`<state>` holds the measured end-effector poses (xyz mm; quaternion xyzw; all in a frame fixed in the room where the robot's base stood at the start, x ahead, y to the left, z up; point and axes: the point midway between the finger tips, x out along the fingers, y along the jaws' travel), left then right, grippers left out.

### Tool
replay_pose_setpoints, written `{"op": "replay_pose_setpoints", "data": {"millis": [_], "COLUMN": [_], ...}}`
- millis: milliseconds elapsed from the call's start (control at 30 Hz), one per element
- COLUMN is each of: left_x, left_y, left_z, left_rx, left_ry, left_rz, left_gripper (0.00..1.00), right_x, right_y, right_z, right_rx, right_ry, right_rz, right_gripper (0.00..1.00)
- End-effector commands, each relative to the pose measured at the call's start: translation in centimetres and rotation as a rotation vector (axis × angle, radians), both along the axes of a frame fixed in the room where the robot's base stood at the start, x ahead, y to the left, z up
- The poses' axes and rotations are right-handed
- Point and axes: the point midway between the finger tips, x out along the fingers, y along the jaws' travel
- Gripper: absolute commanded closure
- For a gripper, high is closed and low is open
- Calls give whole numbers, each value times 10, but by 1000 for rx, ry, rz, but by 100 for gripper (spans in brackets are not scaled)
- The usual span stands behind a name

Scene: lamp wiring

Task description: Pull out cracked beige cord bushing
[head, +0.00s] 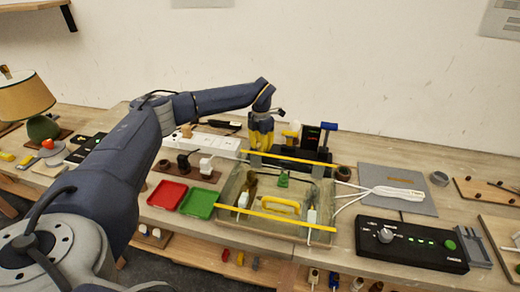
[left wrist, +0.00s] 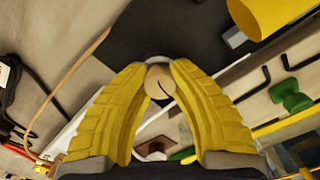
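The beige cord bushing (left wrist: 158,84) is a small round piece with a dark crack line, in the left wrist view. It sits between the yellow fingertips of my left gripper (left wrist: 158,70), which appear to touch it on both sides. A pale ring shows just behind it. In the head view my left gripper (head: 260,133) points down at the back of the bench, over the black rack (head: 285,162). The bushing is hidden by the fingers there. My right gripper is not in view.
A clear bin (head: 232,190) with yellow bars stands in front of the gripper. Red (head: 167,195) and green (head: 200,203) trays lie to its left. A blue-topped post (head: 327,135) stands close on the right. A control box (head: 410,243) is front right.

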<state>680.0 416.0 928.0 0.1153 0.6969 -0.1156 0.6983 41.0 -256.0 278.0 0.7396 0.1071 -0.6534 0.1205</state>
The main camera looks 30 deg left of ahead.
Motion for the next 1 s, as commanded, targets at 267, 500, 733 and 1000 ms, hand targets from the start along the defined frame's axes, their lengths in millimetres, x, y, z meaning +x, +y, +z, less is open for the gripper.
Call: {"op": "replay_pose_setpoints", "data": {"millis": [267,500,733,1000], "left_x": [-1,-1,-1,-1], "left_y": [0,0,0,0], "left_z": [-2,-2,-1,3], "left_rx": [1,1,1,1], "left_ry": [3,3,4,2], "left_rz": [-1,-1,-1,-1], "left_gripper": [96,100,100,100], "right_x": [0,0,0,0], "right_y": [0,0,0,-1], "right_z": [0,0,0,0], "right_rx": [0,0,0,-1], "right_ry": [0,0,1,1], "right_rz": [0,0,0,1], "right_gripper": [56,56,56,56]}}
